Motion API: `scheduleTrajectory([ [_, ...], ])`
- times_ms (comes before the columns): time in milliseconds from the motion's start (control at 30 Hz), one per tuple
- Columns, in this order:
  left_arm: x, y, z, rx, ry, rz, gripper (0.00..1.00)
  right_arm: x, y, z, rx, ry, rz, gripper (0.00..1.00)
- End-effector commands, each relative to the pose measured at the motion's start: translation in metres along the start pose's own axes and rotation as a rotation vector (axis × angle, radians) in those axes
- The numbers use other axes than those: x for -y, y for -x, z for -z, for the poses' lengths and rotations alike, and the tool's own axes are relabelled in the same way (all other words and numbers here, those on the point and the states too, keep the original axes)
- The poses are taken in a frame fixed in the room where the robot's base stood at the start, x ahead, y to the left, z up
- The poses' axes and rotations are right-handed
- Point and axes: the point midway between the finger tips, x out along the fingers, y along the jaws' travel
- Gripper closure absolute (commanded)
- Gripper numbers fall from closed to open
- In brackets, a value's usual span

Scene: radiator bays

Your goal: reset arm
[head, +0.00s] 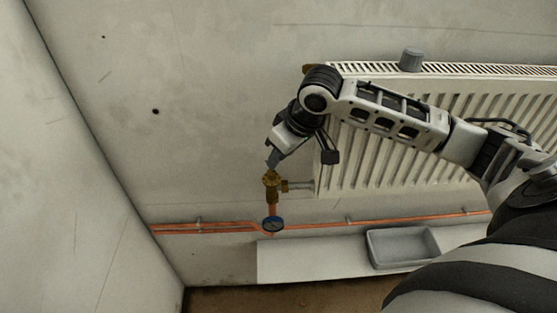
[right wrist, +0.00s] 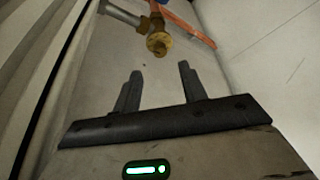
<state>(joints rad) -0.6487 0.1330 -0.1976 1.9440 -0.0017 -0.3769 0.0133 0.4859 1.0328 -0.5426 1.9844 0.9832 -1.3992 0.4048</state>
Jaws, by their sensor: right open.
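My right arm reaches in from the right in the head view, in front of the radiator. My right gripper (head: 272,162) points down just above the brass valve (head: 271,180). In the right wrist view the two fingers of this gripper (right wrist: 158,85) stand apart with nothing between them. The brass valve also shows there beyond the fingertips (right wrist: 158,44), apart from them. My left gripper is not in view.
A white radiator (head: 380,165) hangs on the wall with a grey cap (head: 411,60) on top. Orange pipes (head: 200,228) run along the wall, with a round blue-rimmed gauge (head: 273,224) below the valve. A grey tray (head: 402,247) sits on the white ledge (head: 310,260). A side wall stands at left.

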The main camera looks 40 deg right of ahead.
Motion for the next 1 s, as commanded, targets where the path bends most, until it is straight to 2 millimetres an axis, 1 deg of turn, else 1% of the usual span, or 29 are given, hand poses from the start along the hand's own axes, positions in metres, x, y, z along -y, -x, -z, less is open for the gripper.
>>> scheduleTrajectory([
  [33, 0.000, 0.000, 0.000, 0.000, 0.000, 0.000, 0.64, 0.000, 0.003, 0.000, -0.001, 0.000, -0.001, 0.58],
  [167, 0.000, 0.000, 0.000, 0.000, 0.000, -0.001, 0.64, 0.000, 0.005, 0.000, 0.000, 0.000, 0.000, 0.58],
  [567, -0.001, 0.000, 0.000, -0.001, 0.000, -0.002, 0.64, 0.000, 0.005, 0.000, 0.000, 0.000, 0.000, 0.58],
  [667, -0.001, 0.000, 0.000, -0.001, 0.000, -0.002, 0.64, 0.005, 0.001, -0.003, 0.002, 0.010, 0.006, 0.58],
  [767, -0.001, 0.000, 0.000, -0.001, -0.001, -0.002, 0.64, 0.025, -0.011, -0.013, 0.005, 0.048, 0.026, 0.58],
  [867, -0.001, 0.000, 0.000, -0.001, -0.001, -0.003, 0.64, 0.063, -0.030, -0.034, 0.001, 0.109, 0.066, 0.58],
  [900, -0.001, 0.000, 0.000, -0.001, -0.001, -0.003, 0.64, 0.081, -0.037, -0.046, -0.005, 0.132, 0.083, 0.58],
  [1000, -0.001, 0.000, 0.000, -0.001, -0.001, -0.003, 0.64, 0.120, -0.047, -0.077, -0.025, 0.155, 0.111, 0.58],
])
